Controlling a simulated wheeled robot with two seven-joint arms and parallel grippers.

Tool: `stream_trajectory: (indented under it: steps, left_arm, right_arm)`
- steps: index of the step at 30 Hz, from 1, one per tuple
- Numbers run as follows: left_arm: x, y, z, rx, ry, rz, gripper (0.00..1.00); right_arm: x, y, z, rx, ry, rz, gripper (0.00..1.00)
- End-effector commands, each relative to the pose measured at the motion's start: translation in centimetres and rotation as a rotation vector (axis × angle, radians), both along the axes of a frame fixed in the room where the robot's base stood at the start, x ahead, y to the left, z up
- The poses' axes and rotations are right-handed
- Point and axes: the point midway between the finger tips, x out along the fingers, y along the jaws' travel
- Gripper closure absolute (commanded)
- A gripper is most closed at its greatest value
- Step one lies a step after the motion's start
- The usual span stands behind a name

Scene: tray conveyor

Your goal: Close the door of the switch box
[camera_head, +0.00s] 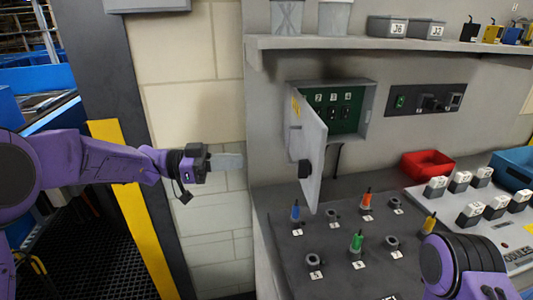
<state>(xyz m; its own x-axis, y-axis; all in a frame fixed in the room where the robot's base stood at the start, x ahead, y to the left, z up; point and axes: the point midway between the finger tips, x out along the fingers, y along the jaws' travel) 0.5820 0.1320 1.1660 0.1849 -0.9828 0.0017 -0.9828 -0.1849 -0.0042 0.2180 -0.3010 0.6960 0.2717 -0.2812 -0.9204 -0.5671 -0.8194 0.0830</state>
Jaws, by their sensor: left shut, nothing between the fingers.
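The switch box (372,115) is on the grey wall in the middle of the head view, with a green inside and several dark switches.
A dark panel (288,238) with several coloured plugs and sockets lies below the door. A red bin (427,164), a blue bin (514,168) and a console of white labelled blocks are on the right. A shelf (390,44) with boxes runs above.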

Motion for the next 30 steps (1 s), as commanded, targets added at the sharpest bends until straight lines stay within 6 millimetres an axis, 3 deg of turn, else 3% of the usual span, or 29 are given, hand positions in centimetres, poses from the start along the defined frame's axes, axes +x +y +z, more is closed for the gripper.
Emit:
stream_trajectory:
  steps: [12,18,30]
  left_arm:
    - [1.6,-8.7,0.2,0.001,0.003,-0.002,1.00]
    - [2.2,-11.9,0.1,0.001,0.003,0.000,1.00]
    - [2.4,-13.0,-0.3,-0.001,0.003,0.002,1.00]
  right_arm:
    - [0.0,0.0,4.0,0.000,0.000,0.000,1.00]
    - [0.0,0.0,5.6,0.000,0.000,0.000,1.00]
    - [0.0,0.0,5.8,0.000,0.000,0.000,1.00]
